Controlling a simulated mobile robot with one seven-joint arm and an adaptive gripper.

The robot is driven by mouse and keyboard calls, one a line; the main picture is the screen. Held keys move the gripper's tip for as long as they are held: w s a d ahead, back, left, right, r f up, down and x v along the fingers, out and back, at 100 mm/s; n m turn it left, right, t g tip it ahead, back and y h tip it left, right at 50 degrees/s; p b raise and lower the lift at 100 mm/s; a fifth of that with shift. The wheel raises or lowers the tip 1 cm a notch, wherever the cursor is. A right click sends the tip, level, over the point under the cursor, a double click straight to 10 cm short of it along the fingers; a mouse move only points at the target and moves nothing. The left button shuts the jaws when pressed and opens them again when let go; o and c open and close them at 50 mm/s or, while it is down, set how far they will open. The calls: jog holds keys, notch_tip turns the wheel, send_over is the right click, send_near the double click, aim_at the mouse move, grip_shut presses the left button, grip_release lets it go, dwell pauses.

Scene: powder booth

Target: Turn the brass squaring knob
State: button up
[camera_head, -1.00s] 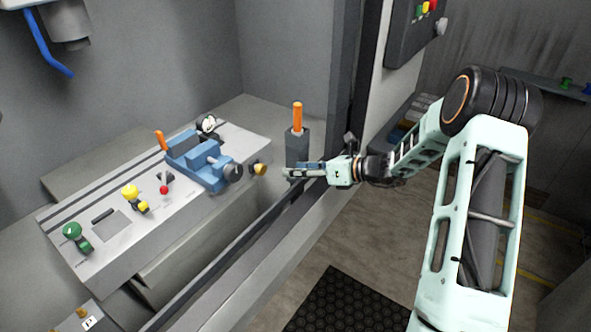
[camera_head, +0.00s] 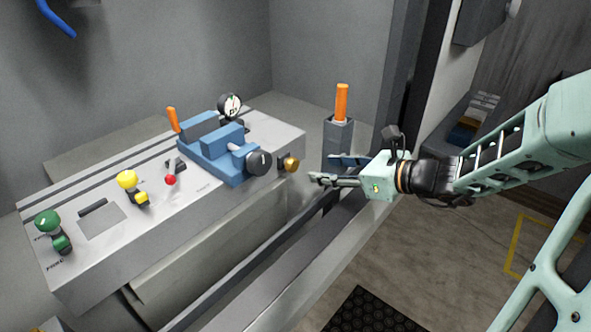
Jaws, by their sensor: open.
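The brass knob (camera_head: 291,164) sticks out at the right end of the grey machine table, just right of the blue vise (camera_head: 224,146) and its dark round handwheel (camera_head: 259,162). My gripper (camera_head: 322,168) is right of the brass knob, pointing left toward it. Its two fingers are apart with nothing between them. In the picture a small gap shows between the fingertips and the knob. I cannot tell the exact depth between them.
An orange-handled tool stands in a grey holder (camera_head: 338,142) just behind my gripper. A dial gauge (camera_head: 230,106) stands behind the vise. Green (camera_head: 48,222), yellow (camera_head: 128,180) and red (camera_head: 170,180) knobs are on the table's left. A grey rail (camera_head: 318,248) runs below my gripper.

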aim_at(295, 166)
jog(key=b+x, duration=0.2)
jog(key=x, duration=0.8)
jog(key=shift+a, duration=0.15)
jog(key=c, duration=1.1)
jog(key=p, duration=0.3)
jog(key=shift+w+r+m+y, duration=0.1)
jog(key=shift+r+m+y, duration=0.2)
jog(key=shift+r+m, duration=0.1)
jog(key=shift+c, duration=0.2)
jog(key=shift+m+g+p, duration=0.4)
jog(key=shift+p, duration=0.65)
jog(key=shift+f+p, duration=0.3)
jog(key=shift+p, duration=0.3)
jog(key=shift+f+m, duration=0.1)
jog(key=shift+m, duration=0.2)
